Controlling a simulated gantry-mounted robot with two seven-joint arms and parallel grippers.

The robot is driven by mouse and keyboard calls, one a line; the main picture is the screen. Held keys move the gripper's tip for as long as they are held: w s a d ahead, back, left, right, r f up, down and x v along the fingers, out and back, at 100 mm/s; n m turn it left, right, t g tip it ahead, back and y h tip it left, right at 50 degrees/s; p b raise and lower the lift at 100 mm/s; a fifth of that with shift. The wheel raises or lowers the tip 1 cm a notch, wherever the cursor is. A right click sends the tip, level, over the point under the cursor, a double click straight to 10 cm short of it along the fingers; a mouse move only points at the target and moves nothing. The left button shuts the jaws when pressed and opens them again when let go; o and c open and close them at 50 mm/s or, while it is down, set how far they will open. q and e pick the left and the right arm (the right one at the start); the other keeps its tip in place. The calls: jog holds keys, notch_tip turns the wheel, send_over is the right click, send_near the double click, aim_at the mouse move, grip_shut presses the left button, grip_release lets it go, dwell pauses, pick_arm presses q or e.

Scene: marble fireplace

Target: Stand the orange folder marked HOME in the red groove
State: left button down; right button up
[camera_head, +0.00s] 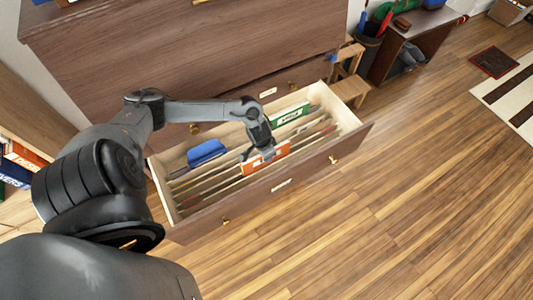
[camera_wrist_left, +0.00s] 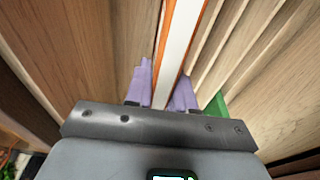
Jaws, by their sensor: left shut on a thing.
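The orange folder (camera_head: 278,153) with a white label is in the open drawer (camera_head: 290,182), near its front panel. The label's writing is too small to read. My left gripper (camera_head: 263,157) is shut on the folder's top edge. In the left wrist view the gripper's pale purple fingers (camera_wrist_left: 164,88) sit on either side of the folder (camera_wrist_left: 180,32), which looks upright between wooden dividers. The folder's lower edge is hidden in the drawer, and I cannot tell whether it touches the bottom. I cannot clearly make out the red groove. My right gripper is not in view.
A green folder (camera_head: 290,116) stands toward the drawer's back right, and a blue folder (camera_head: 206,153) toward its back left. Several wooden dividers run along the drawer. The brown cabinet (camera_head: 190,50) rises behind it. A wooden step stool (camera_head: 350,88) stands close to its right end.

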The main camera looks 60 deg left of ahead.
pick_arm(q)
jog(key=shift+f, duration=0.95)
jog(key=c, duration=0.9)
grip_release()
